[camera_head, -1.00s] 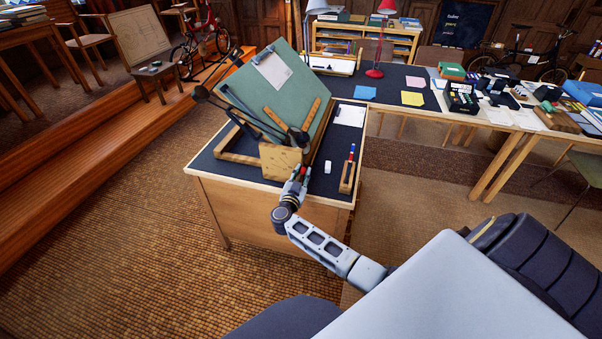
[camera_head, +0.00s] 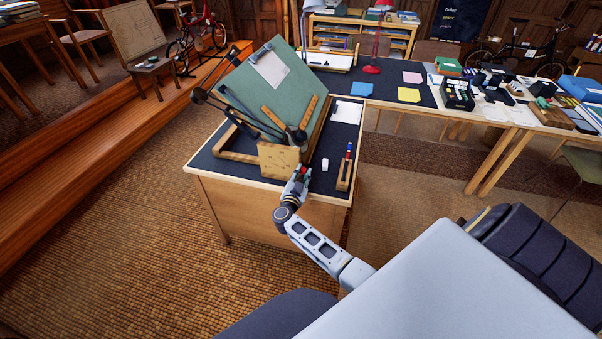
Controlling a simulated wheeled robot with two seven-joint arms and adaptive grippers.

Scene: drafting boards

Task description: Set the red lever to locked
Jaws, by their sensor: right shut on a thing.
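My right gripper (camera_head: 300,177) is at the front edge of the near desk, just below the wooden block at the foot of the tilted green drawing board (camera_head: 280,88). It is shut on the red lever (camera_head: 305,169), of which only a small red bit shows between and above the fingers. The rest of the lever is hidden by the gripper, and I cannot read its position or any locked mark. My left gripper is not in view.
A white eraser (camera_head: 325,165) and a wooden pen holder (camera_head: 344,176) with coloured pens stand close right of the gripper. Black drafting arms cross the board. A long table (camera_head: 400,88) with papers and boxes runs behind. Carpet is free left of the desk.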

